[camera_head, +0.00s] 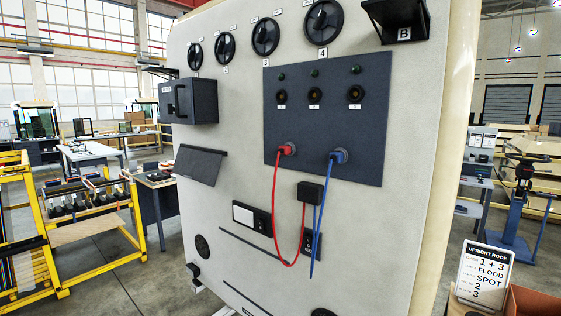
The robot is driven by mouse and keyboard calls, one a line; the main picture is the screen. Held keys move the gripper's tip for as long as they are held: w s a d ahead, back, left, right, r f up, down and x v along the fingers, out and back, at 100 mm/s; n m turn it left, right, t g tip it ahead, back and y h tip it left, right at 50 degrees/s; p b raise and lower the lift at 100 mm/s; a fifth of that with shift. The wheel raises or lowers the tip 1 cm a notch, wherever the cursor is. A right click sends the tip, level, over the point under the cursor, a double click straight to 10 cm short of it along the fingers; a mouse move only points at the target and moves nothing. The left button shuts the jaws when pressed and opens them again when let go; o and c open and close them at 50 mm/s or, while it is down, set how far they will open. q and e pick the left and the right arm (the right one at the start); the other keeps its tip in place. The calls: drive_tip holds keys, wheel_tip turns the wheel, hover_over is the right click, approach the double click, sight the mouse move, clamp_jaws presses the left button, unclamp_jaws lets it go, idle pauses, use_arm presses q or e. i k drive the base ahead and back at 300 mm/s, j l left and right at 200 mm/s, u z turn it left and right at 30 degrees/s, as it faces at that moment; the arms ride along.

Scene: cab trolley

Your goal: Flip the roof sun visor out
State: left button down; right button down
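The upright roof panel (235,120) is a large pale board that fills the middle of the head view. A dark grey flap (200,166), which looks like the sun visor, sits on its left part below a dark box. Its upper edge runs along a thin bar, and its plate hangs down from there. I cannot tell clearly how far it stands off the panel. Neither of my grippers is in view, and nothing touches the flap.
Above the flap is the dark box (190,100). Round vents (265,37) line the top. A dark socket plate (330,110) holds a red plug (286,149) and a blue plug (338,156) with hanging cables. A yellow rack (85,210) stands left; a text card (483,273) stands lower right.

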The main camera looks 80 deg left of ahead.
sight(202, 167)
drive_tip(key=u, duration=3.4)
drive_tip(key=i+u, duration=0.25)
drive_tip(key=i, duration=0.3)
drive_tip(key=i+l+u, duration=0.25)
drive_tip(key=i, duration=0.3)
drive_tip(key=i+l+u, duration=0.2)
drive_tip(key=i, duration=0.35)
drive_tip(key=i+l+u, duration=0.25)
drive_tip(key=i+l, duration=0.15)
drive_tip(key=i, duration=0.15)
